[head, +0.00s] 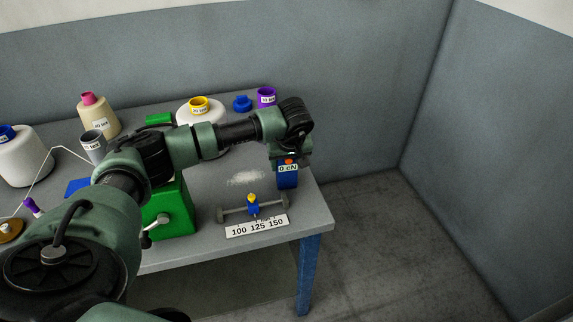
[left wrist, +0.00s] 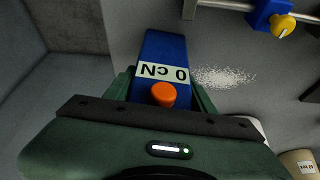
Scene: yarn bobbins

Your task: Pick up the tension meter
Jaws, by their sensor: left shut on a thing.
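The tension meter (head: 288,181) is a blue block with a white "0 cN" label and an orange button. In the head view it is at the right end of the table, at the end of my left arm. My left gripper (head: 289,158) is shut on it from above. In the left wrist view the meter (left wrist: 163,55) sits between the green fingers of the gripper (left wrist: 160,92), its label upside down. I cannot tell whether its lower end touches the table. My right gripper is not in view.
A small stand with a blue and yellow piece (head: 253,205) and a "100 125 150" scale card (head: 257,227) lies near the table's front edge. A green box (head: 172,212) stands left of it. Cones and bobbins, including a purple one (head: 266,97), line the back. White powder or fibre (head: 247,178) lies mid-table.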

